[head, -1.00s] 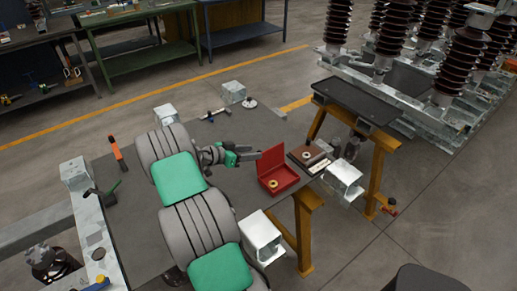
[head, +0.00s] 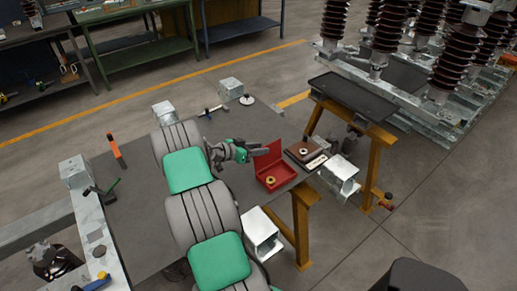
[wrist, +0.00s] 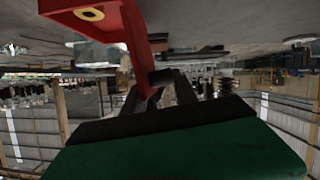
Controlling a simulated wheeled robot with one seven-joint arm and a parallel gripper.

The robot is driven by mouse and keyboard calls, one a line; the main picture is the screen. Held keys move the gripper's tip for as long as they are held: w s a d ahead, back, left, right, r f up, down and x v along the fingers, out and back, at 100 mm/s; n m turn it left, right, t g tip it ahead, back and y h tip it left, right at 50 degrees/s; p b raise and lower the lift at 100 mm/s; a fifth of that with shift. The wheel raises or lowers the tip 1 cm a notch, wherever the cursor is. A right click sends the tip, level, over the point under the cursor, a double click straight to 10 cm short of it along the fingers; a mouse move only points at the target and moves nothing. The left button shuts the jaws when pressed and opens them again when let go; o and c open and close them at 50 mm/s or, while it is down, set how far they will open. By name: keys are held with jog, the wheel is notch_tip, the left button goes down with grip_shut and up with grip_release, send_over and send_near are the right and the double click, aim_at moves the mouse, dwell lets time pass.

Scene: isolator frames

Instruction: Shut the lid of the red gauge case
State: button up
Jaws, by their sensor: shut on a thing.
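The red gauge case (head: 291,178) sits on the dark bench top near its right end. Its red lid (head: 269,158) stands raised at the back left of the base. A brass ring-shaped gauge (head: 271,181) lies inside the base and also shows in the wrist view (wrist: 89,14). My gripper (head: 264,149) is at the lid's upper edge, coming from the left. In the wrist view the dark fingers (wrist: 162,88) are shut on the red lid (wrist: 134,38). The exact contact is partly hidden by the fingers.
A brown box (head: 307,150) with a pale strip beside it stands close to the right of the case.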

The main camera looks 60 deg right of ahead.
jog(key=shift+w, duration=0.1)
jog(key=shift+c, duration=1.4)
grip_shut()
jog(key=shift+w+r, duration=0.15)
